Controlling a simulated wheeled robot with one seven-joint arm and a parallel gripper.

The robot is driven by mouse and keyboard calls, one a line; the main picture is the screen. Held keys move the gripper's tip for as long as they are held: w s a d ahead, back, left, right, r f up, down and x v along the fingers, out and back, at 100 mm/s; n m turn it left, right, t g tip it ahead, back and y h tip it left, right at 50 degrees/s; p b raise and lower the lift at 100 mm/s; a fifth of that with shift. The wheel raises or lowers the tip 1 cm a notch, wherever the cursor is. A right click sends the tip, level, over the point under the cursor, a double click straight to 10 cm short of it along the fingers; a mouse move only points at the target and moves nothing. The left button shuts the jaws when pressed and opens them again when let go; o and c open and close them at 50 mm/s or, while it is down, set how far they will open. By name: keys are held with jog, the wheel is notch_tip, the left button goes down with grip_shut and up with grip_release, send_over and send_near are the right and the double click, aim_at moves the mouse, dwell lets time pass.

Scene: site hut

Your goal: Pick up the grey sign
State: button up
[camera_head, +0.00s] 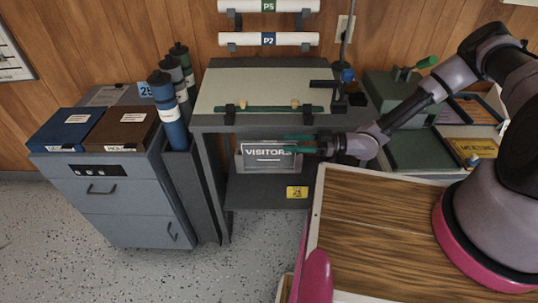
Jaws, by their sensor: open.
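The grey sign (260,165), lettered "VISITORS", stands upright on the lower shelf of the grey drafting table, under its top. My gripper (293,143) reaches in from the right, level with the sign's upper right part. Its two green fingers are apart, one above the other, and they overlap the sign's right end in this view. The fingers hide part of the lettering. I cannot tell whether they touch the sign or are in front of it. Nothing shows as held.
The drafting table's top (225,88) hangs close above my gripper. Rolled tubes (168,110) and a grey cabinet (105,205) stand left. A wooden-topped surface (365,215) is at front right. Speckled floor at lower left is clear.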

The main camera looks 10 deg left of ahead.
aim_at(273, 141)
jog(key=x, duration=0.6)
grip_shut()
dwell(1.3)
